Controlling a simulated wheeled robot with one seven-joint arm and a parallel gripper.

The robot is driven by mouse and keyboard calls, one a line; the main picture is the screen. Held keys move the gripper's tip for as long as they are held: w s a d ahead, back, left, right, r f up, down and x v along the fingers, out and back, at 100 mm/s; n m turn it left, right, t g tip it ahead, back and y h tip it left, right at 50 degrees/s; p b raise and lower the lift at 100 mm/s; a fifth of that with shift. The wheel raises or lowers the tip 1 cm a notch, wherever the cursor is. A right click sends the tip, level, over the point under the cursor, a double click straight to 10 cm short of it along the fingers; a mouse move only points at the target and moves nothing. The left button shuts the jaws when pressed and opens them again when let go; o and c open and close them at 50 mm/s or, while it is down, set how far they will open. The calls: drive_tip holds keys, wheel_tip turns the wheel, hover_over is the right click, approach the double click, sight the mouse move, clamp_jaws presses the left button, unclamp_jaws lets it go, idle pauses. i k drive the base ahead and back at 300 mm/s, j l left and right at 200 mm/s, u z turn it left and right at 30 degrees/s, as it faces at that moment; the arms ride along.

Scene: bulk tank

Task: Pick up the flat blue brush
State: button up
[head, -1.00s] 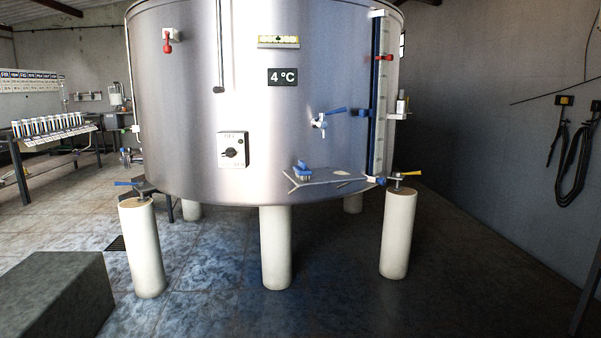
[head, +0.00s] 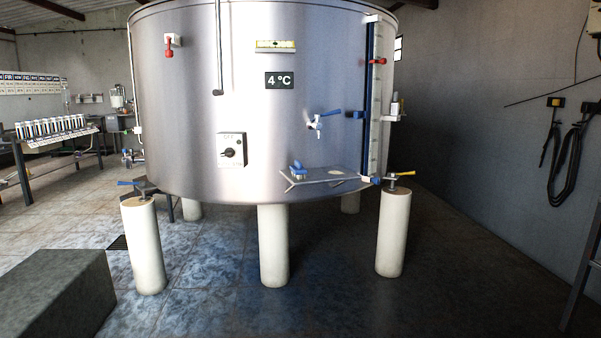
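The flat blue brush (head: 298,168) is small in the head view. It sits on the left part of a thin grey shelf (head: 318,180) fixed to the front of the steel tank (head: 180,100). Its blue top faces up, and the bristles under it are too small to make out well. A pale round patch and a thin dark item lie on the shelf to the right of the brush. My gripper is not in view.
White pillars (head: 274,245) stand under the tank. A blue-handled tap (head: 318,122) sticks out above the shelf. A dark grey block (head: 60,300) is at the lower left. The floor (head: 210,310) in front of the tank is clear.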

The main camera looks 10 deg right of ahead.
sight(297, 170)
drive_tip(key=i+l+u, duration=0.25)
drive_tip(key=i, duration=0.25)
drive_tip(key=i+l+u, duration=0.25)
drive_tip(key=i, duration=0.25)
drive_tip(key=l, duration=0.1)
